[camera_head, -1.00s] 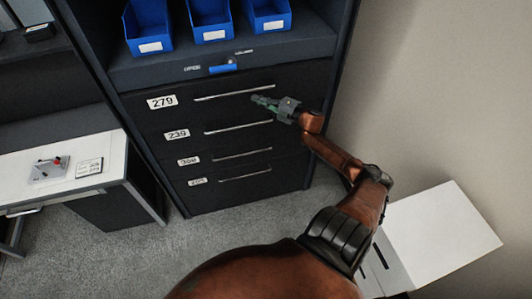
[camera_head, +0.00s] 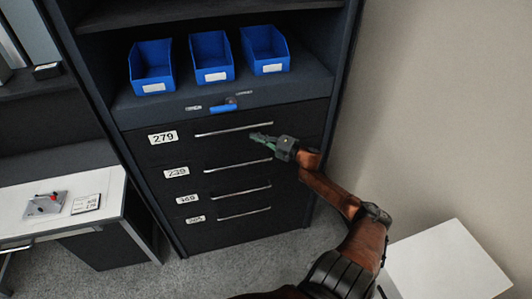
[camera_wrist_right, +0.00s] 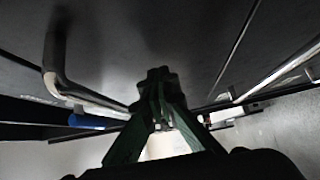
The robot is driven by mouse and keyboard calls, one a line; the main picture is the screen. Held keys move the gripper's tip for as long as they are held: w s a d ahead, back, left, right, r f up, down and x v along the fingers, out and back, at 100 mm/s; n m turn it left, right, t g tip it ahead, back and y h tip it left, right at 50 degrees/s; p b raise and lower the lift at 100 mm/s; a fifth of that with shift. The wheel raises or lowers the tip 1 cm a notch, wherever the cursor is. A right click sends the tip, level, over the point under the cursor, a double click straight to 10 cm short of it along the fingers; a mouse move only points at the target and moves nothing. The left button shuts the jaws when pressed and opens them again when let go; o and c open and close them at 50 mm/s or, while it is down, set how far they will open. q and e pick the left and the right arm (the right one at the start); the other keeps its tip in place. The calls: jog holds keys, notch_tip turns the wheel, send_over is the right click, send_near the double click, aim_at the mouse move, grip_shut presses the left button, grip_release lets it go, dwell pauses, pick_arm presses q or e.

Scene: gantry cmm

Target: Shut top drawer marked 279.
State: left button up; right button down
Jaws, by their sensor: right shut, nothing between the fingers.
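The top drawer marked 279 (camera_head: 225,148) is the uppermost black drawer front in the dark cabinet, with a white label (camera_head: 163,137) at its left and a long silver handle (camera_head: 234,130). Its front looks about flush with the cabinet, but I cannot tell whether a small gap is left. My right gripper (camera_head: 257,137) is shut and empty, just below the right part of this handle, fingers toward the drawer front. In the right wrist view the closed fingertips (camera_wrist_right: 158,78) are at the dark front, between two handles; contact is unclear. My left gripper is out of view.
Several lower drawers (camera_head: 225,180) with silver handles sit below. Above is a shelf with three blue bins (camera_head: 212,58) and a blue handle (camera_head: 223,107) on its front edge. A white desk (camera_head: 105,195) stands left; a white box (camera_head: 445,262) stands lower right by the wall.

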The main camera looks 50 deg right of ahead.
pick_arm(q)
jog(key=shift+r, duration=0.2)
pick_arm(e)
jog(key=s, duration=1.2)
jog(key=shift+s, duration=0.3)
jog(key=shift+f, duration=0.2)
